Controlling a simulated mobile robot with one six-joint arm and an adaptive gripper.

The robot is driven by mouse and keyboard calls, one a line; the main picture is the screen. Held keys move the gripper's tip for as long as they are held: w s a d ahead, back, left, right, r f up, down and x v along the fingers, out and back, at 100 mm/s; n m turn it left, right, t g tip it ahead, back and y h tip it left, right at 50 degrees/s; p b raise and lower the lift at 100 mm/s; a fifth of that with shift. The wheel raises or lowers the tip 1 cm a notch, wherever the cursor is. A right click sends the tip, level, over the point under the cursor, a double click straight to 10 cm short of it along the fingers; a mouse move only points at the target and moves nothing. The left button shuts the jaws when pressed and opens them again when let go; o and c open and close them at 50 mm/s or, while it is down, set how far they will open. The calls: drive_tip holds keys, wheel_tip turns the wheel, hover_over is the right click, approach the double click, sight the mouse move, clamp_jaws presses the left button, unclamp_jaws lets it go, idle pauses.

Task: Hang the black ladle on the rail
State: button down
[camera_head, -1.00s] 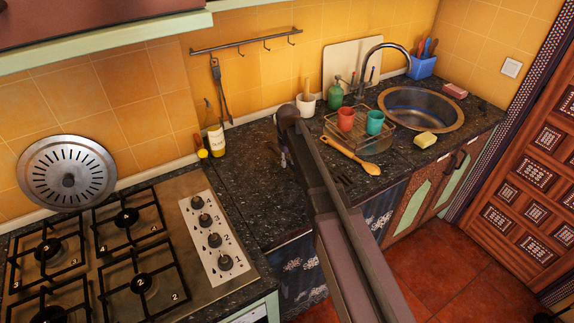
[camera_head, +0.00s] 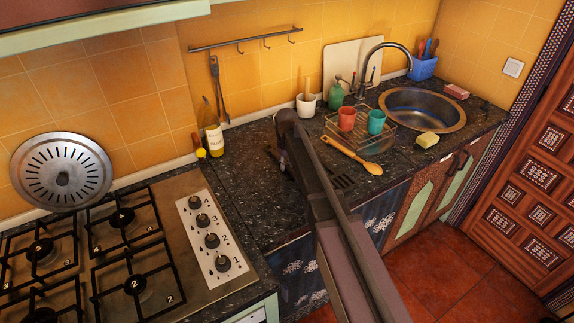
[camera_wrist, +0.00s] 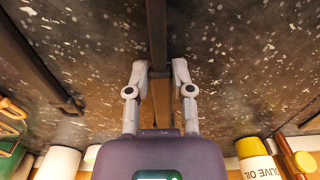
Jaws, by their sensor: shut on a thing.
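In the wrist view the fingertips of my gripper (camera_wrist: 157,72) are closed on a long dark handle (camera_wrist: 157,28), which I take to be the black ladle's. It runs up out of the picture, close over the speckled counter; its bowl does not show. In the head view my gripper (camera_head: 283,158) is low over the counter between the stove and the dish rack, mostly hidden by my arm. The rail (camera_head: 245,42) is on the yellow tiled wall behind, with several hooks. A dark utensil (camera_head: 219,90) hangs at its left end; the hooks to the right look empty.
An oil bottle (camera_head: 213,135) stands against the wall behind my gripper, beside a yellow-tipped wooden tool. A white cup (camera_head: 306,106), green bottle (camera_head: 336,96) and dish rack (camera_head: 358,128) stand to the right. A wooden spoon (camera_head: 350,158) and black slotted utensil (camera_head: 343,181) lie on the counter.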

sight(287, 165)
drive_tip(key=shift+f, duration=0.2)
drive_tip(key=shift+c, duration=2.4)
unclamp_jaws()
drive_tip(key=shift+r, duration=0.1)
wheel_tip(287, 165, up, 14)
drive_tip(key=p, duration=1.3)
drive_tip(key=shift+p, duration=0.35)
drive_tip(key=shift+s, duration=0.1)
